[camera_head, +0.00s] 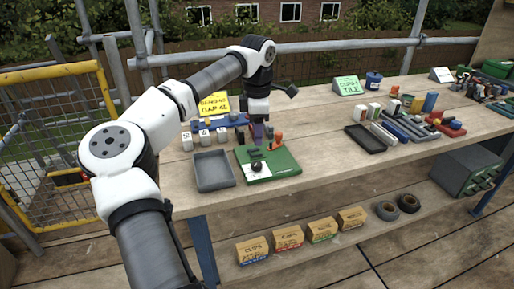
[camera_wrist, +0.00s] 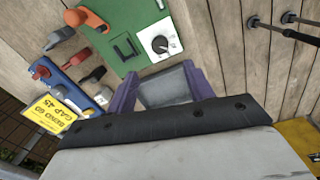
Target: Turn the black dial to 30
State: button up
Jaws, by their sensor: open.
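The black dial (camera_head: 257,166) sits near the front of a green board (camera_head: 285,172) on the wooden bench. In the wrist view the black dial (camera_wrist: 160,45) is on a white round-marked plate; its numbers are too small to read. My gripper (camera_head: 257,136) is above the board, pointing down. In the wrist view my gripper (camera_wrist: 160,72) has its purple fingers spread apart with nothing held. The dial lies just beyond the fingertips in that view, not between them.
An orange handle (camera_head: 277,139) and a dark bracket (camera_wrist: 124,47) are also on the green board. A grey tray (camera_head: 229,181) lies left of it. A blue rack (camera_head: 220,121) and small blocks stand behind. Clear bench lies right, before a black tray (camera_head: 350,132).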

jog(key=shift+r, duration=1.4)
jog(key=shift+d, duration=0.1)
